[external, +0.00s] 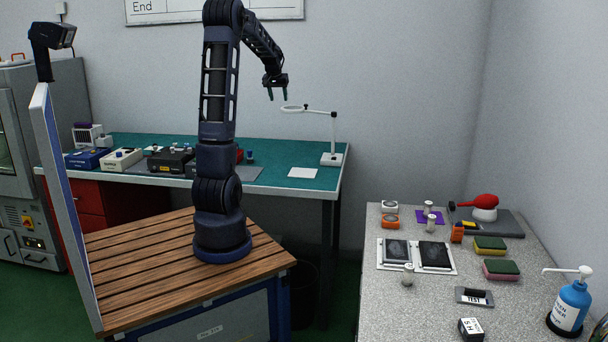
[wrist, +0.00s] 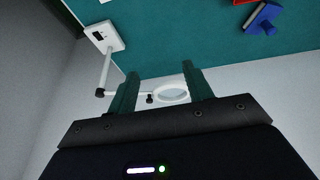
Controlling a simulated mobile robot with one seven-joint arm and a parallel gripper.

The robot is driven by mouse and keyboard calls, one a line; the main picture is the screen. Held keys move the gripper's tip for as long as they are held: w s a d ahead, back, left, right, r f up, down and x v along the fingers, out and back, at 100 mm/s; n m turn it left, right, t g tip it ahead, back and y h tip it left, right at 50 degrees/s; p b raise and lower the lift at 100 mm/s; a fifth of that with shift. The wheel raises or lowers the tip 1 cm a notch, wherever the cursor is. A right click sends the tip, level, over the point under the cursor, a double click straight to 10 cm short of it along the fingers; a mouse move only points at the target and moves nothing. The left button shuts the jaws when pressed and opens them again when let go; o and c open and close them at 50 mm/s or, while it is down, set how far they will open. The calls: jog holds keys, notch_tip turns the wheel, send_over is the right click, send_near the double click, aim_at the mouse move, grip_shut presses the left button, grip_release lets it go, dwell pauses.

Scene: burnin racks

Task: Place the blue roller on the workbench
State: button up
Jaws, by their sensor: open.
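My gripper (external: 277,96) is open and empty, raised high above the teal-topped workbench (external: 283,160) near the back wall. In the wrist view its two fingers (wrist: 161,90) stand apart with nothing held between them. A small blue object with a T-like shape (wrist: 262,17), which looks like the blue roller, lies on the teal surface at the upper right of the wrist view. In the external view a small blue thing (external: 250,156) stands on the workbench, right of the dark instruments; its exact shape is too small to tell.
A white ring lamp on a stand (external: 332,158) rises from the workbench's right end, below my gripper. A white sheet (external: 303,173) lies beside it. Several instrument boxes (external: 170,160) fill the left part. A speckled counter (external: 390,300) at right holds sponges, trays and a blue bottle (external: 569,306).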

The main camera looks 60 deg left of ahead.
jog(key=s+d+r+m, duration=0.1)
jog(key=s+d+r, duration=0.15)
jog(key=d, duration=0.65)
jog(key=s+d+r+m+h, duration=0.1)
jog(key=s+d+m, duration=0.15)
jog(key=d, duration=0.75)
jog(key=s+d+r+m, duration=0.1)
jog(key=s+d, duration=0.2)
jog(key=d, duration=0.6)
jog(key=s+d+f+m+h, duration=0.1)
jog(key=s+d+f+m, duration=0.1)
jog(key=s+d, duration=0.6)
jog(key=s+d+f+m+t, duration=0.1)
jog(key=s+d+f+m, duration=0.1)
jog(key=s+d, duration=0.7)
jog(key=shift+s+d+f+h, duration=0.3)
jog(key=shift+s+f+h, duration=0.1)
jog(key=shift+s+f, duration=0.45)
